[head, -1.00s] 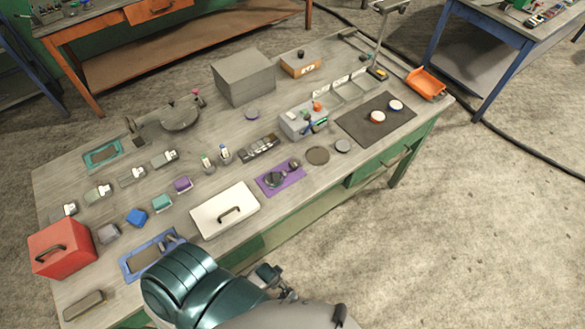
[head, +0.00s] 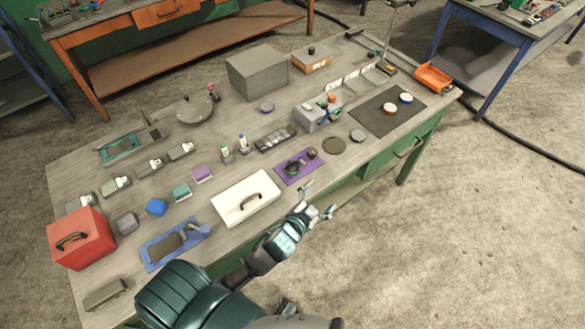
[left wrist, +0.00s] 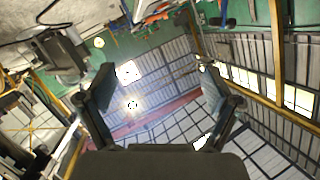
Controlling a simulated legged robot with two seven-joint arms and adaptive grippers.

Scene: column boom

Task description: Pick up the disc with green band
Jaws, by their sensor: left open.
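Two white-topped discs lie on the dark mat (head: 378,122) at the right end of the workbench in the head view. The nearer disc (head: 390,108) has a reddish band and the farther disc (head: 405,97) a blue one. I cannot make out a green band on either. Two plain dark discs (head: 334,145) (head: 357,135) lie left of the mat. My left gripper (head: 317,201) is open and empty, off the bench's front edge, well short of the discs. Its open fingers (left wrist: 165,98) show in the left wrist view, with no disc between them. My right gripper is not in view.
A grey organiser (head: 316,114) stands left of the mat; an orange bin (head: 433,77) is at the right corner. The floor before the bench is clear.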

